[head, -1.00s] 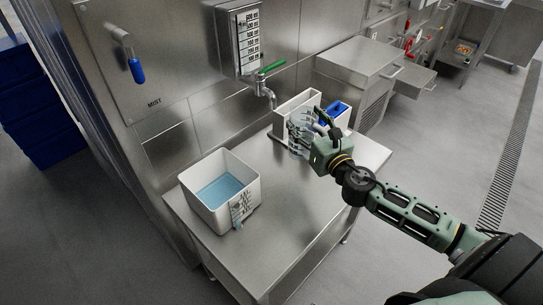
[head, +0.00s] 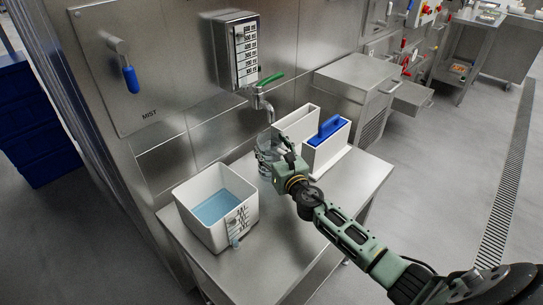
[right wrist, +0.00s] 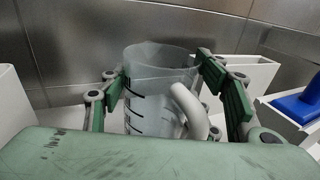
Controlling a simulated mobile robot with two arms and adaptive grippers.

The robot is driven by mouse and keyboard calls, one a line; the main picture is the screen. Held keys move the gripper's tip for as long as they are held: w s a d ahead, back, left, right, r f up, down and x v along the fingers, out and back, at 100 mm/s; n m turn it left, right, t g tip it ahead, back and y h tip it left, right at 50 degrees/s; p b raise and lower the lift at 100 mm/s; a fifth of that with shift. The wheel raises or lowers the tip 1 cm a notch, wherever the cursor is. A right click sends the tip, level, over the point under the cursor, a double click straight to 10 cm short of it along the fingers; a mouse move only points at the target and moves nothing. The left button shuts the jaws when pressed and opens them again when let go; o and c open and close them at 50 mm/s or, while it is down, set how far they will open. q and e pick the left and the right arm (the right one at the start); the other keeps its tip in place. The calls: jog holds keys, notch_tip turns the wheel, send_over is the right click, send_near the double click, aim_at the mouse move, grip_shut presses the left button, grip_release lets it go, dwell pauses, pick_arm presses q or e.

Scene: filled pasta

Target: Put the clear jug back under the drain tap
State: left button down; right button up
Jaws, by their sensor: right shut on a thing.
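The clear jug (head: 264,154) has dark measuring marks and a pale handle. It also shows upright in the right wrist view (right wrist: 150,95). My right gripper (head: 277,155) is shut on it, with green finger pads on both sides of the jug in the wrist view (right wrist: 172,90). The drain tap (head: 264,104) has a green lever and comes out of the steel wall. In the head view the jug is just below the tap's spout, above or on the steel table (head: 285,222); I cannot tell whether its base touches. My left gripper is not in view.
A white tub (head: 193,215) of bluish water stands at the table's front left. White holders, one with a blue-handled thing (head: 331,127), stand right of the jug. A labelled steel box (head: 238,50) hangs above the tap.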

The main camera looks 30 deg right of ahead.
jog(key=shift+f, duration=0.3)
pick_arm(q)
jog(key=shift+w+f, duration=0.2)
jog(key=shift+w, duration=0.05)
pick_arm(e)
jog(key=shift+r, duration=0.1)
jog(key=o, duration=1.7)
jog(key=shift+c, duration=0.2)
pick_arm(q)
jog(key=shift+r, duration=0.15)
pick_arm(e)
jog(key=s, duration=1.2)
jog(key=shift+a, duration=0.3)
